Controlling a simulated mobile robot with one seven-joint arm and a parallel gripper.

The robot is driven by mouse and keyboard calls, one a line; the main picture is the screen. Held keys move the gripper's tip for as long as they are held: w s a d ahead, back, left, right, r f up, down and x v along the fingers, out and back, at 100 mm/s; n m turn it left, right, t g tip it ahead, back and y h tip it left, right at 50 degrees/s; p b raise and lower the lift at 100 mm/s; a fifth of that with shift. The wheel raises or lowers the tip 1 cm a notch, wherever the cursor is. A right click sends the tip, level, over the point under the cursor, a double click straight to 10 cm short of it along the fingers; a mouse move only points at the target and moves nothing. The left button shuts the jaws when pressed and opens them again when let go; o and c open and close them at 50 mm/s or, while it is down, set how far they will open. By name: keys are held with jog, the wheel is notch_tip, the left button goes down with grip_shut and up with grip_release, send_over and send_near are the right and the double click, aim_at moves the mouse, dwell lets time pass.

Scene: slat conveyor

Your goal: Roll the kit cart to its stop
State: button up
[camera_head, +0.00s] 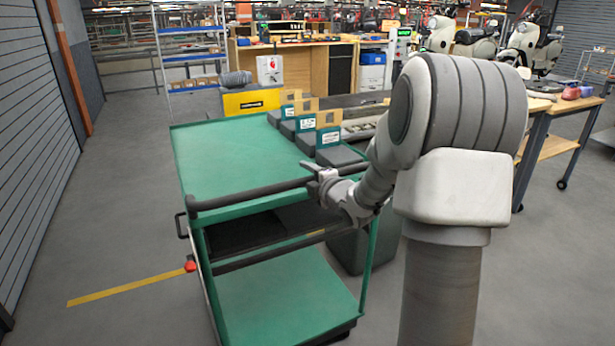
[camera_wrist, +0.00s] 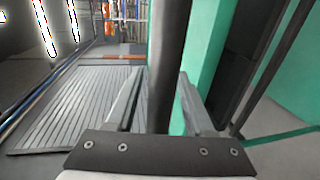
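The kit cart (camera_head: 235,153) is a green two-shelf cart with a dark push bar (camera_head: 255,192) across its near end. My gripper (camera_head: 312,170) is at the right part of this bar. In the wrist view my gripper (camera_wrist: 163,80) has one finger on each side of the dark bar (camera_wrist: 167,50). The bar nearly fills the space between the fingertips; whether both fingers press on it is unclear. Several dark bins with teal and tan fronts (camera_head: 328,137) stand in a row along the cart's right side. A stop for the cart is not clearly identifiable.
A yellow floor line (camera_head: 125,288) and a red knob (camera_head: 190,266) lie by the cart's left near corner. Open floor runs along the left, beside a slatted wall (camera_head: 25,130). A yellow-fronted block (camera_head: 250,102) stands beyond the cart. A workbench (camera_head: 540,110) is at the right.

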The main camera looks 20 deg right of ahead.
grip_shut()
dwell(1.2)
